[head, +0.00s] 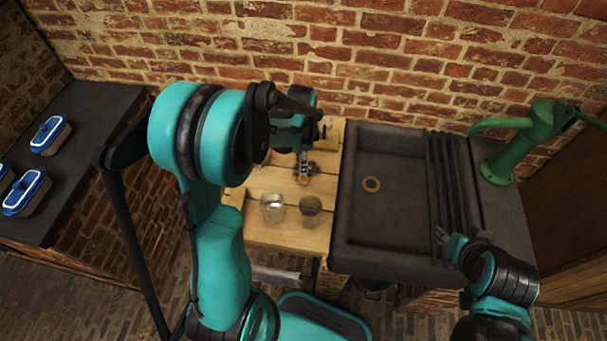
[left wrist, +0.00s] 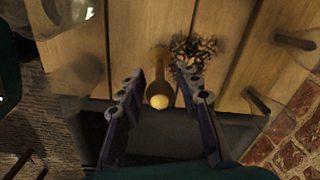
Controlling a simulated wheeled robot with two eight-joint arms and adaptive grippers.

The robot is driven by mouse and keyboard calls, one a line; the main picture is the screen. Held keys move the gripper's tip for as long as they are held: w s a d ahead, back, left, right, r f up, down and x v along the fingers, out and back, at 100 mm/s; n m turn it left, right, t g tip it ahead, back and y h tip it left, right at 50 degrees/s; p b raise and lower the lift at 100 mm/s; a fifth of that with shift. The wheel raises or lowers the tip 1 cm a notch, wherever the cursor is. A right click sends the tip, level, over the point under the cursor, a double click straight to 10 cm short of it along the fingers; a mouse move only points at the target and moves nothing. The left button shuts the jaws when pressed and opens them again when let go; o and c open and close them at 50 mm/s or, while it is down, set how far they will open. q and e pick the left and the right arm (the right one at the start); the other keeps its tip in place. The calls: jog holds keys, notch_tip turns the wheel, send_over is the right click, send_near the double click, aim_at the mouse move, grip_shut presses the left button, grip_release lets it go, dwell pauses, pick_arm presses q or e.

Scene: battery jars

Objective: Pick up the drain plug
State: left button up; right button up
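A brass-coloured piece with a round pale knob, which looks like the drain plug (left wrist: 159,85), lies on the wooden counter (head: 262,182). In the left wrist view it sits between the two fingers of my left gripper (left wrist: 162,72), with a small gap visible on each side. That gripper is open and shows low over the counter in the head view (head: 303,178), where the plug is hard to make out. My right gripper (head: 441,236) is over the right side of the dark sink, far from the plug; its fingers are too small to judge.
A dark, tangled scrubber (left wrist: 193,48) lies right beside the plug. Two glass jars (head: 272,207) (head: 310,204) stand at the counter's front. A green pump (head: 520,145) stands at right. Blue-lidded boxes (head: 50,135) sit far left.

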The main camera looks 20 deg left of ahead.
aim_at(304, 179)
pick_arm(q)
jog(key=f, duration=0.1)
jog(key=f+b, duration=0.1)
jog(key=f, duration=0.2)
jog(key=shift+w+d, duration=0.15)
jog(key=shift+d, duration=0.1)
jog(key=shift+f, duration=0.45)
jog(key=shift+r, duration=0.1)
grip_shut()
notch_tip(304, 179, up, 5)
jog(key=shift+f+p, duration=0.15)
jog(key=shift+p, duration=0.45)
jog(key=s+d+r+p, duration=0.1)
jog(key=d+r+p, duration=0.1)
jog(key=d+r, duration=0.4)
jog(key=d, duration=0.5)
jog(key=shift+s+d+r, duration=0.15)
jog(key=shift+d, duration=0.15)
